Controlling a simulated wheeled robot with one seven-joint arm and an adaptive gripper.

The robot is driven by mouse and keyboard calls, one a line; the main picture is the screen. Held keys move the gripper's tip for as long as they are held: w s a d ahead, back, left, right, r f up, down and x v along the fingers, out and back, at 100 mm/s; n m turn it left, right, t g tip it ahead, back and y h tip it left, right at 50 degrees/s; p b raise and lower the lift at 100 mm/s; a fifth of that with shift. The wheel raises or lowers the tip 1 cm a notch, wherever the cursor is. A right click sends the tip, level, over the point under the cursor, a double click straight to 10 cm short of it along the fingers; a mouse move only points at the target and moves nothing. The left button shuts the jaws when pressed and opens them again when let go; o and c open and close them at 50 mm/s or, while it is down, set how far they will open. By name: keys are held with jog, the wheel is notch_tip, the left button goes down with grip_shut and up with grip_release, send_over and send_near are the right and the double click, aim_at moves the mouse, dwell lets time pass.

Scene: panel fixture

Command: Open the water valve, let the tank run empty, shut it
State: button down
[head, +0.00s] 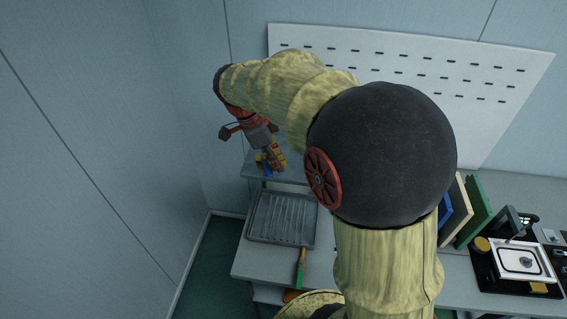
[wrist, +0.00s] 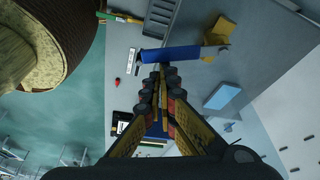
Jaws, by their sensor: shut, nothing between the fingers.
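My gripper (head: 272,160) is shut and empty, pointing down over the grey shelf at the back left in the head view. In the wrist view its fingers (wrist: 158,80) are together, with their tips close to a blue bar (wrist: 184,53). I cannot tell whether they touch it. A yellow piece (wrist: 217,38) is beside the bar. A white square basin (head: 518,262) with a round grey part in it stands on a black base at the right in the head view. I cannot tell for sure which part is the water valve or the tank, and no water level shows.
A grey ribbed tray (head: 283,219) and a green-handled tool (head: 300,268) lie on the bench at left. Upright blue, cream and green panels (head: 477,207) stand left of the basin. A white slotted board (head: 480,85) is behind. My arm hides the bench's middle.

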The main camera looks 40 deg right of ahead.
jog(key=a+m, duration=0.2)
jog(key=shift+w+m+g+y, duration=0.3)
jog(key=shift+w+m+g, duration=0.05)
jog(key=shift+m+g, duration=0.05)
jog(key=shift+w+a, duration=0.2)
jog(key=shift+a, duration=0.1)
jog(key=shift+r, duration=0.1)
dwell(0.3)
